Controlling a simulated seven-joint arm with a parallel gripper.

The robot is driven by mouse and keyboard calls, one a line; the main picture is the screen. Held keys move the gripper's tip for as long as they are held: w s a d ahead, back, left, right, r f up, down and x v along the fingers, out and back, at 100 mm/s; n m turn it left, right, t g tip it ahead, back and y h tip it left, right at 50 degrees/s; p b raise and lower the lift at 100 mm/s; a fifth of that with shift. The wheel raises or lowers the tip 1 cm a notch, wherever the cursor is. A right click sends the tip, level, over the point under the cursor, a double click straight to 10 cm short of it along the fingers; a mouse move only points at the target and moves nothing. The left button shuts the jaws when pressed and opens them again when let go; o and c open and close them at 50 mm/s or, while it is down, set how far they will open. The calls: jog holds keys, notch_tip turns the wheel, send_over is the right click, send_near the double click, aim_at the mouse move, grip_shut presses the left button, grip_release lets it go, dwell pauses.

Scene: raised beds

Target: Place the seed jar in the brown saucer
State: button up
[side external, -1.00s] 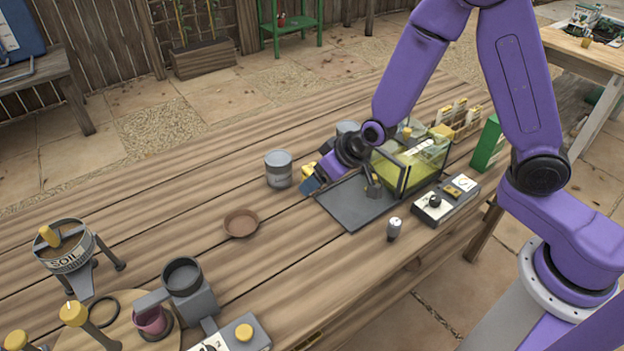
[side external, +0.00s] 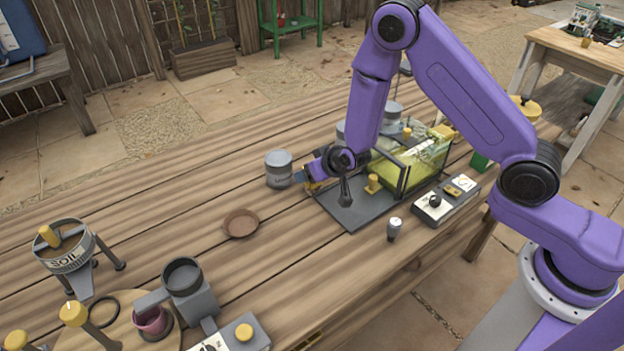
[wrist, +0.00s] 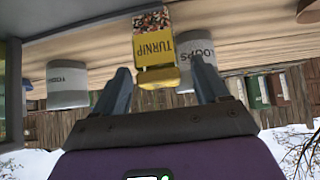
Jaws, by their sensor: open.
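The seed jar (wrist: 153,46), yellow with a "TURNIP" label and speckled seeds, appears upside down in the tilted wrist view. It lies between the lines of my two fingers, with its yellow cap nearest the palm. My gripper (wrist: 160,66) is open; I cannot tell whether either finger touches the jar. In the side view my gripper (side external: 305,180) is low over the table, right of a grey can (side external: 279,169), and mostly hides the jar. The brown saucer (side external: 240,223) is empty on the planks, left and nearer the camera.
A dark tray (side external: 350,218) and a glass tank (side external: 425,163) stand right of my gripper. A control box (side external: 446,199) and a small shaker (side external: 394,229) are nearby. A soil sieve (side external: 68,247) stands at left. Planks around the saucer are clear.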

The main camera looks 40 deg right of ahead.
jog(key=shift+x, duration=1.45)
jog(key=c, duration=1.1)
jog(key=shift+c, duration=0.5)
jog(key=shift+r, duration=0.15)
